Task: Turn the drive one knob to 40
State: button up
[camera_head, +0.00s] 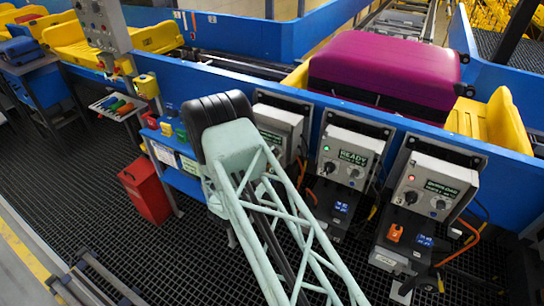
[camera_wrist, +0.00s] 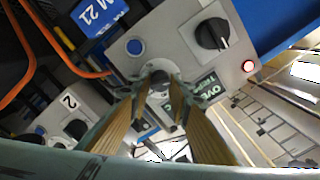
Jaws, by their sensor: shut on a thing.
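My gripper (camera_wrist: 160,92) shows in the wrist view as tan fingers reaching onto a grey control panel (camera_wrist: 185,62). They are shut on a small dark knob (camera_wrist: 158,77) on a round pale base. The fingers hide most of this knob, so its setting and its label cannot be read, and I cannot tell whether it is drive one. A larger black knob (camera_wrist: 212,33) with a white pointer line sits beside it, clear of the fingers. In the head view my pale green arm covers part of the left control box (camera_head: 280,127), and my gripper is hidden.
Near the held knob are a blue button (camera_wrist: 135,47), a lit red lamp (camera_wrist: 248,66) and a green-lettered display (camera_wrist: 209,87). Two more control boxes stand right, a READY box (camera_head: 350,150) and a red-lamp box (camera_head: 434,186). Orange cables (camera_wrist: 62,40) hang close by. A purple suitcase (camera_head: 385,68) lies behind.

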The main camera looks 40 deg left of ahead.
dwell(0.4)
jog(key=o, duration=0.8)
jog(key=shift+o, duration=0.2)
jog(key=shift+s, duration=0.1)
jog(key=s+d, duration=0.2)
jog(key=s, duration=0.9)
jog(key=shift+s, duration=0.35)
jog(key=shift+w, duration=0.1)
